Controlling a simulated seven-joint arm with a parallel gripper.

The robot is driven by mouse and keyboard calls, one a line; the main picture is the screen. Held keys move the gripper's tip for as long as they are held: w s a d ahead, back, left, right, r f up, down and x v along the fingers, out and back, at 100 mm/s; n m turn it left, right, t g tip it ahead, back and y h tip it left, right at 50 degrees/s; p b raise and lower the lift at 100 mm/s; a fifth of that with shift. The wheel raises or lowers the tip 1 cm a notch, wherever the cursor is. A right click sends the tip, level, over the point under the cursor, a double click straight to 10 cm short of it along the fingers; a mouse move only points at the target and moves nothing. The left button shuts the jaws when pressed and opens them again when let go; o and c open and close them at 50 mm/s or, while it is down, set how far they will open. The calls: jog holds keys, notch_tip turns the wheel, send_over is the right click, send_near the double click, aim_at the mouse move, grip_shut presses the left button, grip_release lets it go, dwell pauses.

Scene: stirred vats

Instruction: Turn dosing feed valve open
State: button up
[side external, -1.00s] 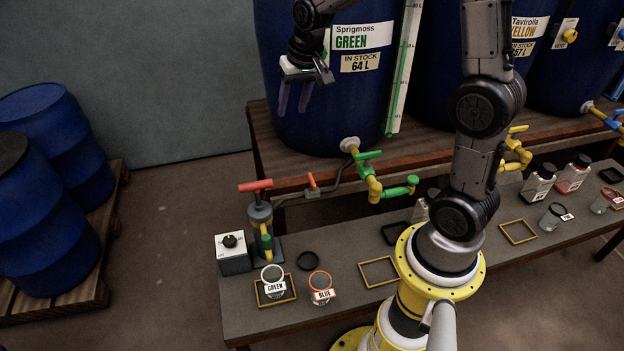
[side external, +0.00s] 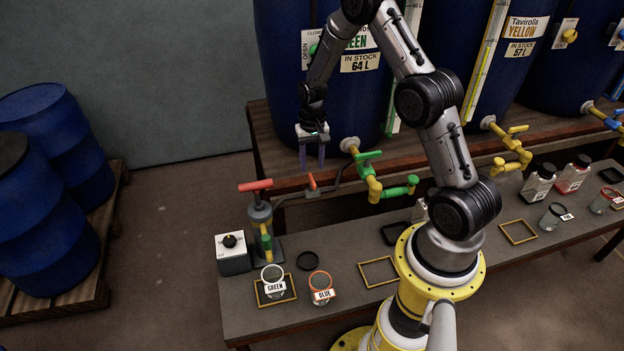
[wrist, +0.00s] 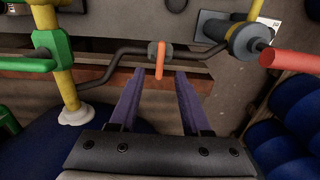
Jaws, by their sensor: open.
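A small valve with an orange handle (side external: 313,182), which I take for the dosing feed valve, sits on a thin grey pipe (side external: 344,184) between the green vat's tap and the dosing pump (side external: 262,226). In the wrist view the orange handle (wrist: 159,62) stands in line with the gap between my fingertips. My gripper (side external: 312,166) points down, open and empty, just above the valve in the side view. I see no contact between the fingers and the handle. The green vat (side external: 345,110) stands behind my gripper.
A green-handled tap (side external: 370,175) is right of the valve. The pump's red handle (side external: 256,185) rises to the left.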

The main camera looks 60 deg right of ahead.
aim_at(312, 179)
notch_tip(312, 179, down, 7)
jog(key=shift+r, duration=0.1)
dwell(0.3)
grip_shut()
